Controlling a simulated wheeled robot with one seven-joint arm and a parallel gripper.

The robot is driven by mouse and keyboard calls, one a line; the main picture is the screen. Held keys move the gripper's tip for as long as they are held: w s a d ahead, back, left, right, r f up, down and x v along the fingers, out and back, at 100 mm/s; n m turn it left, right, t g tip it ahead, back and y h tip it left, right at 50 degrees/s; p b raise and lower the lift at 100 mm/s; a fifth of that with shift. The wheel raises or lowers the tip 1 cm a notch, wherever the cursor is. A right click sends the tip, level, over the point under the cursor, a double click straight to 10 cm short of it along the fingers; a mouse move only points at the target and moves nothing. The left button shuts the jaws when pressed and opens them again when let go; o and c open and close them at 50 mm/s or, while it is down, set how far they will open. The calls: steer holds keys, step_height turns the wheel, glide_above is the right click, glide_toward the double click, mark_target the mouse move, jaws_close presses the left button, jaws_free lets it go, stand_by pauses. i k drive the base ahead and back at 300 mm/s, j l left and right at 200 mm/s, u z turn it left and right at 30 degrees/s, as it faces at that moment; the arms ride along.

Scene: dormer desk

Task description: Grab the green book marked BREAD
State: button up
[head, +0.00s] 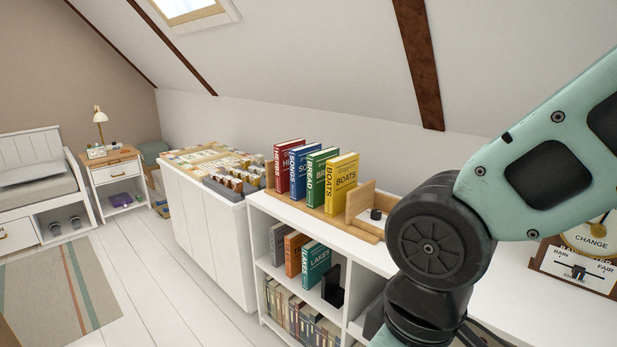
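The green book marked BREAD (319,178) stands upright on a wooden base on top of the white shelf unit. It is in a row between the blue SONGS book (304,172) on its left and the yellow BOATS book (341,184) on its right. Its spine and part of its front cover show; the BOATS book hides some of the cover. My arm fills the right side of the head view, well to the right of the books. My gripper is outside the view.
A red HERBS book (286,164) ends the row on the left. A wooden block holder (362,205) with a small black object stands right of BOATS. The white shelf unit (262,235) holds more books below. A weather dial (590,240) stands at the right.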

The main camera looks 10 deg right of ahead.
mark_target(315, 162)
steer(key=i+j, duration=0.35)
steer(key=i, duration=0.2)
steer(key=i+j, duration=0.35)
steer(key=i, duration=0.25)
steer(key=i+j+z, duration=0.1)
steer(key=i+j, duration=0.2)
steer(key=i, duration=0.25)
